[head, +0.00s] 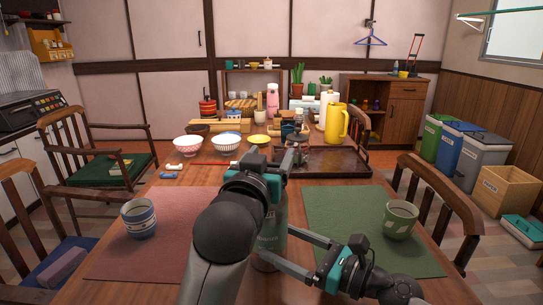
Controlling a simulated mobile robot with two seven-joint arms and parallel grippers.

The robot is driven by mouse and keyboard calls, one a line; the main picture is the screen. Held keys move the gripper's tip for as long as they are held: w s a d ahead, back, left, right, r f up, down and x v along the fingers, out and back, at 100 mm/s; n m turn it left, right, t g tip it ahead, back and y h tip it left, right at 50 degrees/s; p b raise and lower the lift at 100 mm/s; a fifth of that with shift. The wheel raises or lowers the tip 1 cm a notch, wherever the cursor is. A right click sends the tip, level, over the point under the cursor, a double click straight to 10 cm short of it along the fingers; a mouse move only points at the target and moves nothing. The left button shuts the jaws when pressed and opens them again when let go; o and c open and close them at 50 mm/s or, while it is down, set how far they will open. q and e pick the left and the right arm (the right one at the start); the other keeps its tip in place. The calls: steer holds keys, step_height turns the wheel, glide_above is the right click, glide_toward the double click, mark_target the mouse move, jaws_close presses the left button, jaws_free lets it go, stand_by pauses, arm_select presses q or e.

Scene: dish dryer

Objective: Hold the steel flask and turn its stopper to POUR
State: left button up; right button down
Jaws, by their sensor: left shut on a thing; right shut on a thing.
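The steel flask (272,238) stands upright in the middle of the near table, a grey-green body partly hidden behind my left arm. My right gripper (276,246) comes in from the lower right, its two long fingers shut on the flask's body. My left gripper (292,160) is higher, at the flask's top, and is shut on what seems to be the stopper. The stopper itself is largely hidden by the gripper, and its setting and the POUR mark cannot be read.
A blue-striped cup (139,218) stands on the red mat (160,255) and a green cup (400,220) on the green mat (345,210). Behind are a dark tray (340,168), bowls (226,141) and a yellow jug (336,123). Chairs flank the table.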

arm_select(q)
steer(key=shift+f, duration=0.15)
steer(key=o, duration=1.3)
steer(key=shift+o, duration=0.2)
steer(key=v, duration=0.7)
steer(key=shift+s, duration=0.2)
steer(key=shift+c, duration=0.4)
